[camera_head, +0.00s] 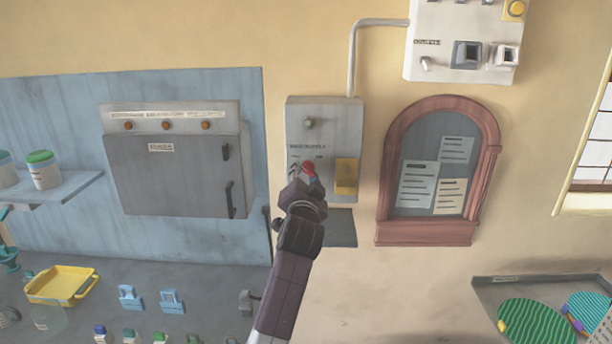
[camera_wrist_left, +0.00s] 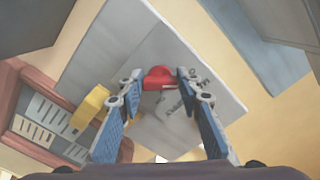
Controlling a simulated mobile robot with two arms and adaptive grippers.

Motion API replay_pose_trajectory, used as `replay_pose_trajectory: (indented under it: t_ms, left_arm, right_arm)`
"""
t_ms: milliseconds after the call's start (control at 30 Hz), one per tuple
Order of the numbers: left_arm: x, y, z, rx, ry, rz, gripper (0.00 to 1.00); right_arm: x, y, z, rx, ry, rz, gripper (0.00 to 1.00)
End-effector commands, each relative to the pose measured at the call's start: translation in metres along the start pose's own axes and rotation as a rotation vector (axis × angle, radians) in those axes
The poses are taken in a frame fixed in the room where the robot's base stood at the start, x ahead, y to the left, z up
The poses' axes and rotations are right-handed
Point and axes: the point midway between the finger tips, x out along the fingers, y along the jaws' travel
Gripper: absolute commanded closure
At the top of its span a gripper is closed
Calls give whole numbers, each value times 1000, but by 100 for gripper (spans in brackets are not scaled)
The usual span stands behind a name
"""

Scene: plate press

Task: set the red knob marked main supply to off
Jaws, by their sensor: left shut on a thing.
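The red knob (camera_head: 309,169) sits on the lower part of a grey wall box (camera_head: 345,115). It also shows in the left wrist view (camera_wrist_left: 158,76), on the box's grey face (camera_wrist_left: 125,50). My left gripper (camera_head: 307,180) is at the knob, and its two blue fingers (camera_wrist_left: 158,84) are shut on the knob from both sides. Dark lettering shows beside the knob in the wrist view, too blurred to read. The gripper hides part of the knob in the head view, and I cannot tell which setting it points to. My right gripper is not in view.
A yellow block (camera_head: 346,176) sits on the box just right of the knob. A conduit (camera_head: 352,60) rises to a white panel (camera_head: 460,45). A grey cabinet (camera_head: 175,175) hangs at left and an arched notice board (camera_head: 440,165) at right. A cluttered bench lies below left.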

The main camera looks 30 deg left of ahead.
Motion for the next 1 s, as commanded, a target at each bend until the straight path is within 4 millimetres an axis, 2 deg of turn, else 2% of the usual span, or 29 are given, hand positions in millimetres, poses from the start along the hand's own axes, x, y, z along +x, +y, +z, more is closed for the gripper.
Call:
replay_pose_trajectory:
  t_ms: [233, 267, 400, 767, 867, 1000]
  left_arm:
    - [0, 2, 1, -5, -4, 6, 92]
    - [0, 3, 2, -5, -4, 6, 67]
    - [0, 2, 1, -3, -3, 5, 51]
    - [-3, 1, 0, -1, -1, 2, 50]
    - [-12, 2, 0, -1, 0, 3, 50]
    - [-35, 2, 0, -3, 0, 4, 50]
  right_arm:
    - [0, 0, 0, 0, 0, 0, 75]
    - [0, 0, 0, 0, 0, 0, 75]
    - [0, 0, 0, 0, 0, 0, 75]
    - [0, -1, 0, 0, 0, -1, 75]
    - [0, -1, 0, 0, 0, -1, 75]
    - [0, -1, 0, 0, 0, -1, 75]
